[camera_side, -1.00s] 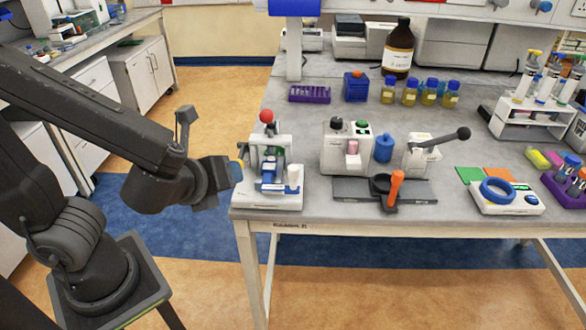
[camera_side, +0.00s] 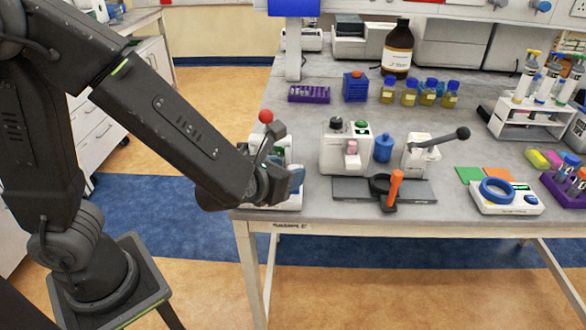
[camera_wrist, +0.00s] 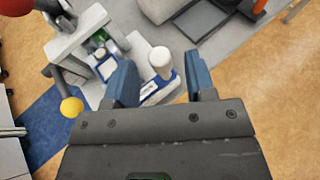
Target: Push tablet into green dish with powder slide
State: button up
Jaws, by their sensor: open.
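The tablet press (camera_wrist: 92,27) is white with a red knob (camera_side: 266,116), and my arm hides most of it in the side view. In the wrist view a white upright post (camera_wrist: 160,60) stands on a white part with blue trim, which looks like the powder slide (camera_wrist: 155,90). A small green patch (camera_wrist: 99,36) inside the press may be the green dish. I cannot make out a tablet. My gripper (camera_wrist: 162,80) is open, its two blue fingers apart with the post between them in the picture; contact cannot be told. In the side view my gripper (camera_side: 292,181) is at the press's front.
A white device with a pink part (camera_side: 345,150), a blue bottle (camera_side: 383,148) and a lever device (camera_side: 420,152) on a dark base stand to the right. A purple rack (camera_side: 309,94) is behind. The floor in front is free.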

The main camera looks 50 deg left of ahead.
aim_at(293, 167)
jog(key=shift+x, duration=1.55)
grip_shut()
